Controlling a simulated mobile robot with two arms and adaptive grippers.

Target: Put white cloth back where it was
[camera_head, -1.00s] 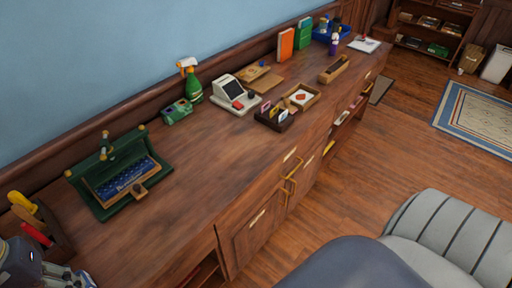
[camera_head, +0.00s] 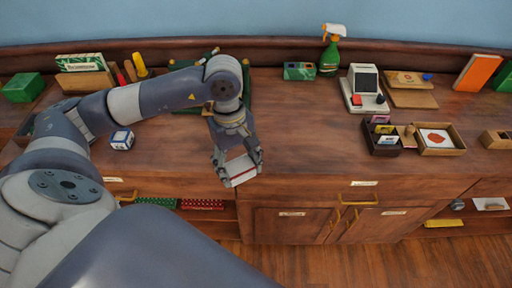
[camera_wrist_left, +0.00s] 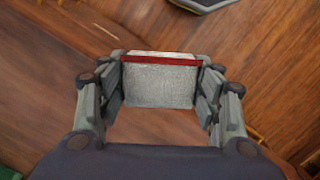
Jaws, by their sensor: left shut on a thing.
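The white cloth (camera_wrist_left: 158,84) is a folded piece with a dark red stripe near its far edge. It is held between the fingers of my left gripper (camera_wrist_left: 160,92) in the left wrist view. In the head view the cloth (camera_head: 240,170) hangs at the fingertips of my left gripper (camera_head: 238,168), near the counter's front edge. My left arm reaches in from the left, over the counter (camera_head: 300,130). My right gripper is not in view.
A green spray bottle (camera_head: 330,56), a white card terminal (camera_head: 364,88), a dark card tray (camera_head: 382,138) and a wooden box (camera_head: 440,140) stand on the right. A small blue-and-white box (camera_head: 122,139) sits left of the gripper. Bare counter lies right of the gripper. Open shelves and cupboard doors (camera_head: 290,224) are below.

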